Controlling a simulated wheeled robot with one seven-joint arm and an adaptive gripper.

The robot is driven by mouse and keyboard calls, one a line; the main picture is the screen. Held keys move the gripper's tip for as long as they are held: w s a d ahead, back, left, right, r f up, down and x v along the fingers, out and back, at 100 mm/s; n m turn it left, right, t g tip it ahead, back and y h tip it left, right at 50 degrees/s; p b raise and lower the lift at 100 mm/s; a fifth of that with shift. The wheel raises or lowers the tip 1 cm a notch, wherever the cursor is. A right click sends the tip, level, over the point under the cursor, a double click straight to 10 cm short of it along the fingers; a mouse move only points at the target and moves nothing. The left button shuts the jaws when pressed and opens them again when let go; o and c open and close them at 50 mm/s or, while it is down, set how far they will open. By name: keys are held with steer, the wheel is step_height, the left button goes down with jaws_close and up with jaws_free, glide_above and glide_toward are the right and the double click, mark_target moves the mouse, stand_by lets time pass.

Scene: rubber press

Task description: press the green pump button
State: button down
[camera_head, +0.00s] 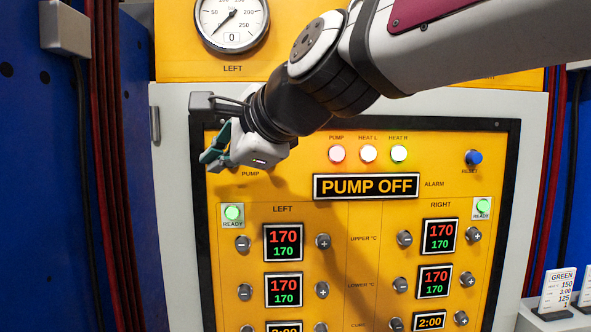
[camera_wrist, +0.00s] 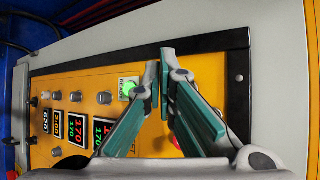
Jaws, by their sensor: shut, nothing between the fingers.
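My gripper (camera_head: 212,154) is at the upper left of the yellow control panel, in front of the PUMP label area. In the wrist view its teal-padded fingers (camera_wrist: 160,72) come together at the tips, with nothing held. The green pump button cannot be made out in either view; my gripper covers that part of the panel. A small red piece (camera_wrist: 177,143) shows behind the fingers in the wrist view, mostly hidden. The display (camera_head: 366,187) reads PUMP OFF. I cannot tell whether the fingertips touch the panel.
A green READY light (camera_head: 233,213) sits below my gripper; it also shows in the wrist view (camera_wrist: 128,88). Indicator lamps (camera_head: 368,154) and a blue RESET button (camera_head: 473,158) are to the right. A dark raised frame (camera_head: 201,235) borders the panel. A gauge (camera_head: 232,22) is above.

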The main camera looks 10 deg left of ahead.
steer(key=shift+w+a+b, duration=0.25)
steer(key=shift+w+b, duration=0.15)
steer(key=shift+w, duration=0.55)
steer(key=shift+w, duration=0.15)
stand_by(0.7)
steer(key=shift+w+a, duration=0.1)
steer(key=shift+w, duration=0.2)
steer(key=shift+w+a+b, duration=0.2)
steer(key=shift+w+b, duration=0.25)
steer(key=shift+w, duration=0.4)
stand_by(1.1)
steer(key=shift+s, duration=0.1)
steer(key=shift+s+d+p, duration=0.15)
steer(key=shift+s+p, duration=0.2)
steer(key=shift+s, duration=0.25)
steer(key=shift+s+d+p, duration=0.15)
steer(key=shift+s+p, duration=0.2)
steer(key=shift+s, duration=0.2)
steer(key=s+p, duration=0.1)
steer(key=s, duration=0.1)
steer(key=s+d+p, duration=0.1)
steer(key=s, duration=0.2)
steer(key=shift+d, duration=0.1)
